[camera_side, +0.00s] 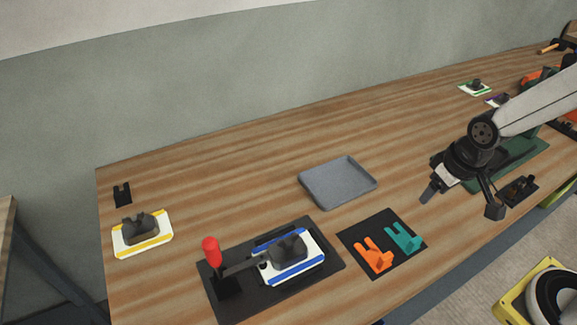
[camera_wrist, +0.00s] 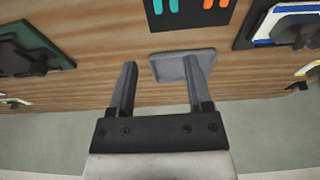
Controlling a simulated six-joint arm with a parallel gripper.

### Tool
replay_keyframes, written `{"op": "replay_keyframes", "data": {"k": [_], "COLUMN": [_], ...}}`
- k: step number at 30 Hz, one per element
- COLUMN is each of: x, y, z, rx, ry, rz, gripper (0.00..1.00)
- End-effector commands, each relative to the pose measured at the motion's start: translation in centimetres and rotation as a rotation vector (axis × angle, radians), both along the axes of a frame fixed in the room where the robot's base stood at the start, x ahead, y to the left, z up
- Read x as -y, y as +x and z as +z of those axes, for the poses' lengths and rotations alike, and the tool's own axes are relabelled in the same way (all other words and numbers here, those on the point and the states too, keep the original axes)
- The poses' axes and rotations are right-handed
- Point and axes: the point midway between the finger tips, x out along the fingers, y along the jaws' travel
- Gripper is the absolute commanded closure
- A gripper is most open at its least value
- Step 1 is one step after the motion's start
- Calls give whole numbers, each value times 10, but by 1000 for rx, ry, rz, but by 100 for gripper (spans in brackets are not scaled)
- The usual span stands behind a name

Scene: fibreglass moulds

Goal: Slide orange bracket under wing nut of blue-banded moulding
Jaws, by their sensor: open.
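The orange bracket (camera_side: 375,255) lies on a black mat beside a teal bracket (camera_side: 403,238) in the side view. In the wrist view the orange bracket (camera_wrist: 216,4) is cut off at the top edge. The blue-banded moulding (camera_side: 291,256) sits on a black plate under a toggle clamp with a red handle (camera_side: 211,251). Its wing nut is too small to make out. In the wrist view the moulding (camera_wrist: 290,27) is partly cut off at the upper right. My gripper (camera_side: 459,203) is open and empty above the table, right of the brackets; its fingers (camera_wrist: 156,82) show wide apart.
A grey tray (camera_side: 338,183) lies behind the mat. A yellow-banded moulding (camera_side: 142,234) and a small black part (camera_side: 122,194) are at the left. A green mat (camera_side: 512,160) is at the right. The table's back middle is clear.

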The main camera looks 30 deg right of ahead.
Motion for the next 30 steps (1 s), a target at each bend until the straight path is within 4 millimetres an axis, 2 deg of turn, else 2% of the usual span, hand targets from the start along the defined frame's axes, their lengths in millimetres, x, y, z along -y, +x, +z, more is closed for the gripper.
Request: {"op": "replay_keyframes", "data": {"k": [8,14,30], "x": [-3,-15,-72], "y": [1,2,-2], "z": [-2,-9,-46], "rx": [-6,-35,-147], "ry": [-7,-39,-153], "rz": [43,225,1141], "gripper": [35,35,35]}}
